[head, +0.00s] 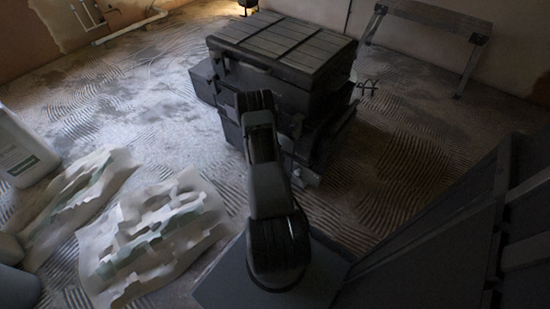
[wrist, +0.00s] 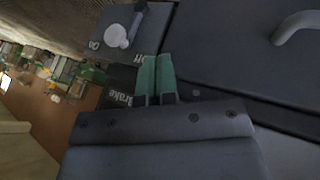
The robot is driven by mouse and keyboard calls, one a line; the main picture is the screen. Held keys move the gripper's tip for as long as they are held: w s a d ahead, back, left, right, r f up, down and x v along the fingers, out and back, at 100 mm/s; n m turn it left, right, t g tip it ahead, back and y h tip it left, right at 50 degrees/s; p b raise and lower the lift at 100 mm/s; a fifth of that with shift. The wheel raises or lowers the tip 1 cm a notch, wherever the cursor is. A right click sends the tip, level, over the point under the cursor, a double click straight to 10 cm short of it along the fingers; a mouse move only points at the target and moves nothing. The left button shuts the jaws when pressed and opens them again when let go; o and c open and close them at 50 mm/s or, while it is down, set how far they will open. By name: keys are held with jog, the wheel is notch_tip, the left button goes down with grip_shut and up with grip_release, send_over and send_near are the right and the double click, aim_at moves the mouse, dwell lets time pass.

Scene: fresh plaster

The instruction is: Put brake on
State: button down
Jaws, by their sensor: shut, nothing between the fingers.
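In the wrist view a dark panel (wrist: 85,62) carries the words Brake, On and Off. A brake lever (wrist: 117,36) with a pale round part and a dark bar sits at the top of this panel. The bar points up and right, and On is printed just left of the round part. My gripper (wrist: 156,62) has green fingertips pressed together, with nothing between them. It shows below and right of the lever, apart from it in the picture, beside the Off lettering, which it partly covers. In the head view my arm hides the gripper, and I cannot make out the lever.
A grey curved handle (wrist: 298,24) stands on a dark surface at the wrist view's right. In the head view a stack of dark cases (head: 285,45) stands ahead.

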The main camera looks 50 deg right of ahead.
aim_at(298, 175)
jog(key=s+f, duration=0.1)
jog(key=s+b, duration=0.1)
jog(key=s, duration=0.1)
jog(key=s+d+f+b, duration=0.1)
jog(key=s, duration=0.1)
jog(key=shift+s+f, duration=0.1)
jog(key=shift+f, duration=0.2)
